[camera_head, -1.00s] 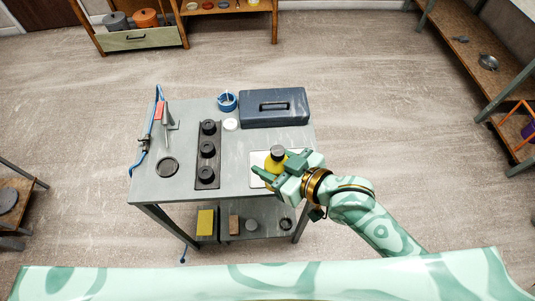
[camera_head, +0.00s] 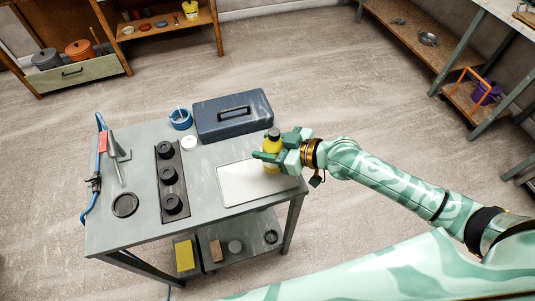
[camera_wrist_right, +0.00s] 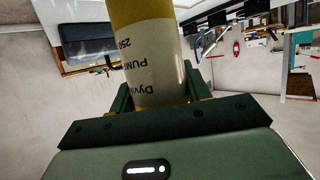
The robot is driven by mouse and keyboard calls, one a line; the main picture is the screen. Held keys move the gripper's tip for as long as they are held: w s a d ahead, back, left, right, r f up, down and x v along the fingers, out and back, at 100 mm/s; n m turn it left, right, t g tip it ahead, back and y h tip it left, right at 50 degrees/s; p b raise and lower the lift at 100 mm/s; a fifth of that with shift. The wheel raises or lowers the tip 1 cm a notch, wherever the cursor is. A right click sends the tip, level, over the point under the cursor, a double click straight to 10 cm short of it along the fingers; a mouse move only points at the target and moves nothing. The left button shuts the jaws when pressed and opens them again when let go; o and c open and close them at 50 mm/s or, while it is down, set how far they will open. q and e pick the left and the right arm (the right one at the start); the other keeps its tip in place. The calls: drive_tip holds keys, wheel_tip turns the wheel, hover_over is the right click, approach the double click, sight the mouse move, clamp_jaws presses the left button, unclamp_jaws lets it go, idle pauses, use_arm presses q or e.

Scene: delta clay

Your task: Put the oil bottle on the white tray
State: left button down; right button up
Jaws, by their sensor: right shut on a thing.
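The oil bottle (camera_head: 273,147) is yellow with a dark cap and is upright at the far right part of the white tray. In the right wrist view the bottle (camera_wrist_right: 155,60) shows a white label with dark print, upside down. My right gripper (camera_head: 268,157) is shut on the bottle from the right side. The white tray (camera_head: 240,188) lies flat on the grey table's right side, and most of it is bare. I cannot tell whether the bottle's base touches the tray. My left gripper is not in view.
On the table a dark blue toolbox (camera_head: 233,115) stands just behind the tray. A black strip with round knobs (camera_head: 171,180) lies to its left. A blue ring-shaped item (camera_head: 181,119) and a white disc (camera_head: 189,142) sit at the back. The table's front edge is close to the tray.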

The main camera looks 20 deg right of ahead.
drive_tip(key=shift+a+f, duration=0.1)
drive_tip(key=shift+f, duration=1.05)
drive_tip(key=shift+f+b, duration=0.15)
drive_tip(key=shift+b, duration=0.2)
drive_tip(key=o, duration=1.1)
drive_tip(key=shift+o, duration=0.2)
drive_tip(key=shift+s+r, duration=0.15)
drive_tip(key=shift+r, duration=0.1)
drive_tip(key=p+v, duration=0.1)
drive_tip(key=v, duration=1)
drive_tip(key=shift+s+d, duration=0.25)
drive_tip(key=shift+d, duration=0.05)
drive_tip(key=shift+r, duration=0.15)
